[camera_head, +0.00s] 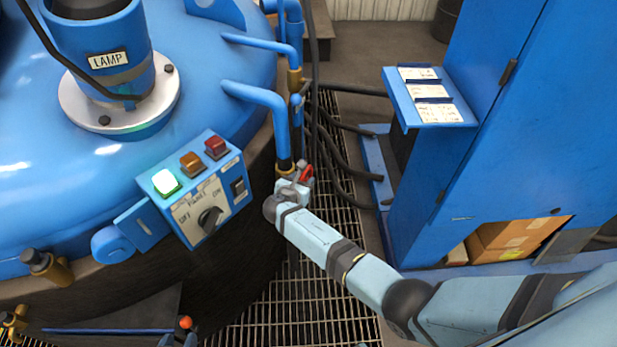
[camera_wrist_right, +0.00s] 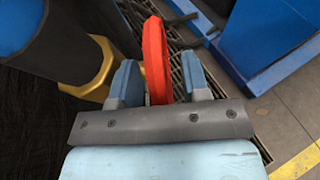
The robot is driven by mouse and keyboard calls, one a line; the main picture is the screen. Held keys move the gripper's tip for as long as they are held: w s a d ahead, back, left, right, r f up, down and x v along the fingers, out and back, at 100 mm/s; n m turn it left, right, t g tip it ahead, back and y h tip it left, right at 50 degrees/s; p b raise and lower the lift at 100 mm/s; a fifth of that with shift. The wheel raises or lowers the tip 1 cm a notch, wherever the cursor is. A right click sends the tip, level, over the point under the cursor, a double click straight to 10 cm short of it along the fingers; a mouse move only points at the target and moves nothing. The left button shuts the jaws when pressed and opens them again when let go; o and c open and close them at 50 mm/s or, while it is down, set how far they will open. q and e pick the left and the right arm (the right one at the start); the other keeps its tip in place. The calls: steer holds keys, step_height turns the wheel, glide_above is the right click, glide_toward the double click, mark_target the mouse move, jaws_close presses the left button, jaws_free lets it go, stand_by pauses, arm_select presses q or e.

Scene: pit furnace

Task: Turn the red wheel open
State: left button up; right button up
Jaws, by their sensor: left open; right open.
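The red wheel (camera_head: 306,172) sits on the pipework at the furnace's right side, seen small and partly covered by my right gripper. In the right wrist view the red wheel (camera_wrist_right: 156,60) appears edge-on, upright between my right gripper's two fingers (camera_wrist_right: 156,84). The fingers are apart, with a gap visible on the wheel's right side. Whether the left finger touches it I cannot tell. In the head view my right gripper (camera_head: 303,182) reaches the wheel from the lower right. What look like my left gripper's fingertips (camera_head: 178,340) show at the bottom edge, by an orange knob (camera_head: 185,322).
The blue furnace (camera_head: 190,80) fills the left, with a control panel (camera_head: 200,190) whose green lamp is lit. Blue pipes (camera_head: 262,97) and black hoses (camera_head: 335,150) stand close to the wheel. A blue cabinet (camera_head: 520,130) stands right. Grating (camera_head: 285,310) covers the floor between.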

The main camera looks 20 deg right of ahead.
steer(key=shift+w+d+f, duration=0.15)
steer(key=shift+w+d, duration=0.05)
arm_select(q)
steer(key=shift+w+d+f, duration=0.1)
steer(key=shift+w+d, duration=0.2)
steer(key=shift+d, duration=0.1)
arm_select(e)
jaws_close()
arm_select(q)
steer(key=shift+f, duration=0.1)
steer(key=shift+f, duration=0.1)
